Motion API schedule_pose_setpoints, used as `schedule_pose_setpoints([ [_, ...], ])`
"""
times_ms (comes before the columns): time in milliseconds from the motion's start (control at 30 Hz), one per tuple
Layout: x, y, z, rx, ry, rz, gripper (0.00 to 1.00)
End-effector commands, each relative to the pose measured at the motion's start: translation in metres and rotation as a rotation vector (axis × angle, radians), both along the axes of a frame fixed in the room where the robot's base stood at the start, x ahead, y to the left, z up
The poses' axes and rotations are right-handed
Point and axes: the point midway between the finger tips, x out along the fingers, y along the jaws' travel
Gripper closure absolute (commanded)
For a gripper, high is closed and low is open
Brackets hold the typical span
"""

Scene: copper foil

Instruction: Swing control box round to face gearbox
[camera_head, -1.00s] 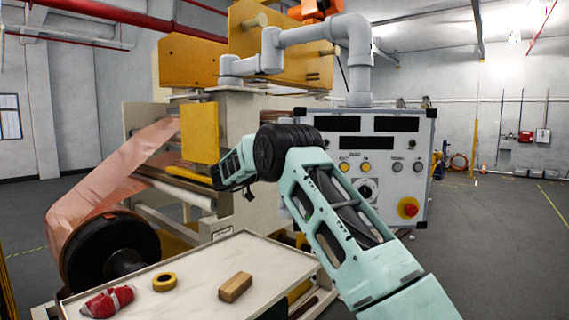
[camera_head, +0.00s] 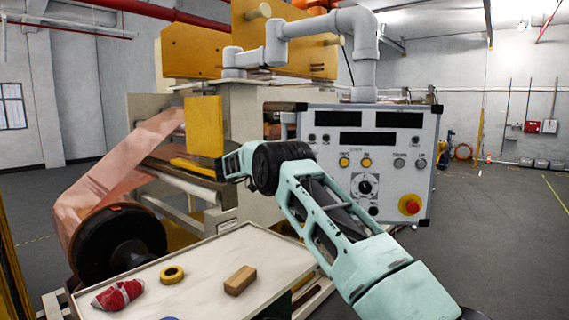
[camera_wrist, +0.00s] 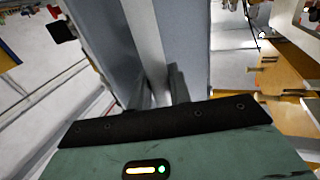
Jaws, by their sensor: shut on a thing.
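The control box (camera_head: 331,141) is a grey panel with dark displays, buttons, a dial and a red stop knob. It hangs from a jointed grey pipe arm (camera_head: 363,62), and its button face is turned largely toward me. In the wrist view my gripper (camera_wrist: 157,88) has its dark fingers closed on a pale upright strip between grey-blue faces, apparently an edge or handle of the control box (camera_wrist: 196,45). I cannot tell for sure which machine part is the gearbox; a yellow-orange housing (camera_head: 190,57) sits at upper left.
A pale table (camera_head: 215,275) in front bears a wooden block (camera_head: 240,281), a yellow tape ring (camera_head: 172,274) and a red cloth-like item (camera_head: 118,295). A copper foil roll (camera_head: 118,243) stands at left. Open floor lies at right.

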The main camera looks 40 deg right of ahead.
Motion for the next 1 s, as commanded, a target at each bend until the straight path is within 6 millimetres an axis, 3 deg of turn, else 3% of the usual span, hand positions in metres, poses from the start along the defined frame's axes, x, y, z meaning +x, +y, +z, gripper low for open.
schedule_pose_setpoints([
  [33,0.000,-0.001,0.001,-0.002,0.000,0.000,0.72],
  [100,0.000,-0.001,0.001,-0.002,0.000,0.000,0.61],
  [333,0.000,0.001,-0.001,0.000,0.000,-0.001,0.61],
  [467,0.003,0.011,-0.003,0.000,0.000,0.001,0.61],
  [1000,0.035,0.127,-0.004,-0.001,-0.004,0.004,0.61],
])
